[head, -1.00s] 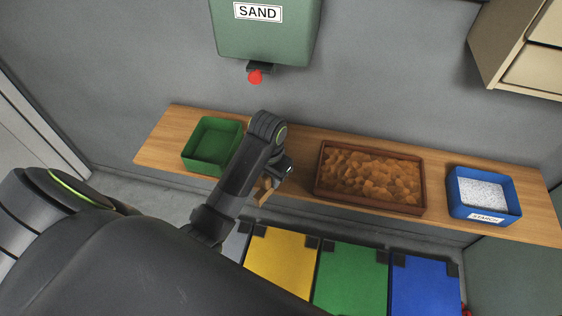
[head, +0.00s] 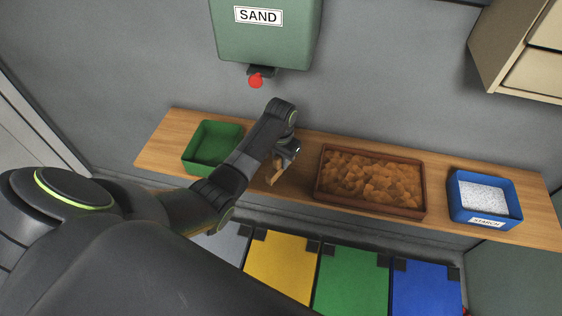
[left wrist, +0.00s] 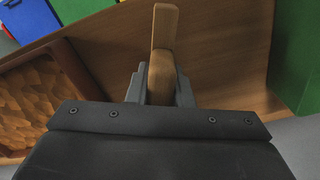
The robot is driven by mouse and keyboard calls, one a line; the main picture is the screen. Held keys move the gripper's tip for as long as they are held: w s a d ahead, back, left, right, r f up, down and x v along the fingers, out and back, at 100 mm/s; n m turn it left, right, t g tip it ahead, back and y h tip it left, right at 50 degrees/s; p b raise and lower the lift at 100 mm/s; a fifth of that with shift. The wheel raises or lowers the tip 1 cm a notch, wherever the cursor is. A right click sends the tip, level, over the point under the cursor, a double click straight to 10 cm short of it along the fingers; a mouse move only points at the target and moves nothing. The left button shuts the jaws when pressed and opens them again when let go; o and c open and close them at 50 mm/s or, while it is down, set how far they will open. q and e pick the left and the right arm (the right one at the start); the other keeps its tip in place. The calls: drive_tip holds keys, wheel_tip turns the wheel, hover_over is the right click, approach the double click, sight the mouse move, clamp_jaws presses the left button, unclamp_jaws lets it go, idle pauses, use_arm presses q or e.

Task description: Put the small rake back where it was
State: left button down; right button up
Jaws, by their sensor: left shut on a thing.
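The small rake (left wrist: 163,55) shows in the left wrist view as a wooden piece between the fingers of my left gripper (left wrist: 160,85). In the head view its wooden part (head: 275,173) pokes out below my left gripper (head: 288,155). My left gripper is shut on it, above the wooden shelf (head: 300,185), between the green tray and the brown tray. My right gripper is in neither view.
An empty green tray (head: 214,146) stands left on the shelf. A brown tray (head: 371,208) with brown lumps stands right of my gripper. A blue STARCH box (head: 486,217) is at the right end. A green SAND dispenser (head: 265,40) hangs above. Coloured bins (head: 345,278) stand below.

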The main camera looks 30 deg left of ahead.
use_arm(q)
drive_tip(key=shift+f, duration=0.75)
drive_tip(key=shift+w+f, duration=0.1)
drive_tip(key=shift+w, duration=0.05)
drive_tip(key=shift+w+f, duration=0.1)
drive_tip(key=shift+f, duration=0.15)
drive_tip(key=c, duration=1.3)
unclamp_jaws()
drive_tip(key=shift+f, duration=0.1)
drive_tip(key=shift+r, duration=3.85)
